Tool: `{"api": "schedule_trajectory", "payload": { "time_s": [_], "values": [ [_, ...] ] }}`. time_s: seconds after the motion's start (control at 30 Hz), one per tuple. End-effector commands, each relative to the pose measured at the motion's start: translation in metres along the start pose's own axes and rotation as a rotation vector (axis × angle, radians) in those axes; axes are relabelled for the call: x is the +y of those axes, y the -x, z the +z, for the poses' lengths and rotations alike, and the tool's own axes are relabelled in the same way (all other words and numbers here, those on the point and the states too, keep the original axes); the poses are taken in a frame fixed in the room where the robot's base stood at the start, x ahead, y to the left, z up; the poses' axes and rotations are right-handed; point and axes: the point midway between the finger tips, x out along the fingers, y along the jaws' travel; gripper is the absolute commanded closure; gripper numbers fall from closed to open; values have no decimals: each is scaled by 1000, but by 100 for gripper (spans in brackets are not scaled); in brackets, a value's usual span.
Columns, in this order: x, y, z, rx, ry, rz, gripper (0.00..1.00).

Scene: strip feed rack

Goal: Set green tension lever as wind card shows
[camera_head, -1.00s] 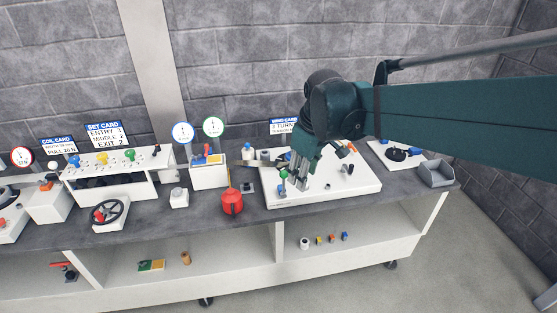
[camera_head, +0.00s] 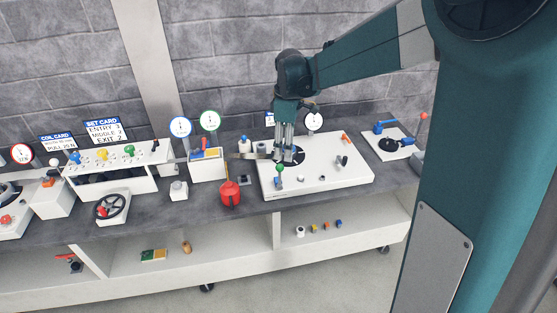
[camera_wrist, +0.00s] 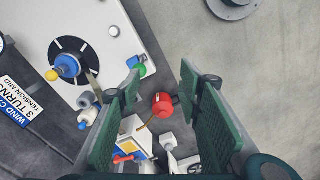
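The green tension lever (camera_head: 279,168) stands at the front left of a white panel (camera_head: 330,178); its knob also shows in the wrist view (camera_wrist: 143,70), beside my left finger. In the head view its stem looks about upright; its exact setting is too small to tell. The wind card (camera_wrist: 18,100) reads 3 turns, tension mid, in the wrist view; in the head view it is mostly hidden behind my gripper. My gripper (camera_head: 284,158) is over the panel's back left, behind the lever. In the wrist view its fingers (camera_wrist: 163,90) are apart with nothing gripped.
A black disc with a blue hub and yellow knob (camera_wrist: 67,66) is on the panel near my gripper. A red kettle-like can (camera_head: 230,193) stands left of the panel. A white box with a green-rimmed dial (camera_head: 210,121) is farther left. The panel's right front is mostly clear.

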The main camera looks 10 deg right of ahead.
Motion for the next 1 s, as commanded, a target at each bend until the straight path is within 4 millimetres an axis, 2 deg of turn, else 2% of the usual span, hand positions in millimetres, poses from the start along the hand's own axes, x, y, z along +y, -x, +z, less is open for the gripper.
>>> {"api": "schedule_trajectory", "payload": {
  "time_s": [0.1,0.5,0.73,1.0],
  "values": [
    [15,-5,-9,-13,52,-29,64],
    [52,-35,-32,-43,224,-125,64],
    [61,-45,-37,-49,274,-155,64],
    [62,-48,-38,-50,282,-159,64]
  ]
}}
